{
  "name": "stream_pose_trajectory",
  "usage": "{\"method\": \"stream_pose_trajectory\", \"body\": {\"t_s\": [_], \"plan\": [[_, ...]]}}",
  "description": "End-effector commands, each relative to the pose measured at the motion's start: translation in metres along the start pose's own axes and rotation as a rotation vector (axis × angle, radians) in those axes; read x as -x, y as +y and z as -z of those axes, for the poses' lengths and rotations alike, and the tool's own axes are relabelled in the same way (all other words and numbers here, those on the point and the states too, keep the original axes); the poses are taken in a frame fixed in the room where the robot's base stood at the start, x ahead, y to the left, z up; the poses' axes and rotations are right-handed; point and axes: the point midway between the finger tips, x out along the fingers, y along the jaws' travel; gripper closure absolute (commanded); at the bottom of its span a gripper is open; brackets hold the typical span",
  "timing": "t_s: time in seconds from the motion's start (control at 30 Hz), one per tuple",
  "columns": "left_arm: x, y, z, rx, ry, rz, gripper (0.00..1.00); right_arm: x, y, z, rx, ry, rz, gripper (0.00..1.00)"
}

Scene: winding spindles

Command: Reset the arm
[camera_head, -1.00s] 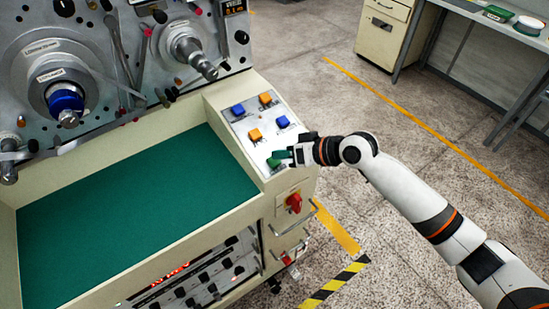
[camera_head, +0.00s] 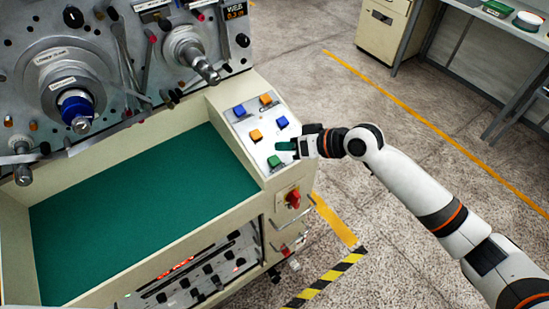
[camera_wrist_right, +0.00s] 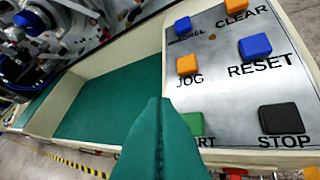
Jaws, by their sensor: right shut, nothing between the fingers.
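My right gripper (camera_head: 285,147) is over the control panel (camera_head: 245,148), its green fingers closed together and empty. In the head view the fingertips are just above the green button (camera_head: 275,161). The closed fingers (camera_wrist_right: 160,145) fill the lower middle of the right wrist view and partly cover the green START button (camera_wrist_right: 194,124). The blue RESET button (camera_wrist_right: 255,47), orange JOG button (camera_wrist_right: 187,65), black STOP button (camera_wrist_right: 281,118) and orange CLEAR button (camera_wrist_right: 232,6) show there too. My left gripper is not in view.
The winding machine's spindles, one with a blue hub (camera_head: 76,110), stand at the back left above a green recessed bed (camera_head: 130,215). A red rotary switch (camera_head: 293,198) is on the cabinet front. A desk stands back right; the floor between is clear.

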Motion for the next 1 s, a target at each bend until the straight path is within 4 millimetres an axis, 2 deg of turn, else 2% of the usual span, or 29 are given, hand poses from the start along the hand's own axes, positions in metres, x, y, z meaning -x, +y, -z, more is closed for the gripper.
{"method": "stream_pose_trajectory", "body": {"t_s": [0.37, 0.47, 0.57, 0.67, 0.8, 1.0], "plan": [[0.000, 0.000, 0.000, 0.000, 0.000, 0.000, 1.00, 0.000, 0.001, 0.001, 0.000, 0.001, -0.001, 1.00], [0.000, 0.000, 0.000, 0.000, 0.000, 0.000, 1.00, -0.003, 0.006, 0.013, 0.009, 0.014, 0.000, 1.00], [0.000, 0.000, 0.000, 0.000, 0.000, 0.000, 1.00, -0.004, 0.019, 0.043, 0.033, 0.041, 0.015, 1.00], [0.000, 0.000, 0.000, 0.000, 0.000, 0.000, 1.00, 0.003, 0.030, 0.083, 0.055, 0.073, 0.071, 1.00], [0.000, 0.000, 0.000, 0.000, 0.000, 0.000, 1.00, 0.034, 0.029, 0.138, 0.041, 0.127, 0.227, 1.00], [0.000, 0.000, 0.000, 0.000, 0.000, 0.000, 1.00, 0.086, 0.013, 0.198, -0.031, 0.224, 0.448, 1.00]]}}
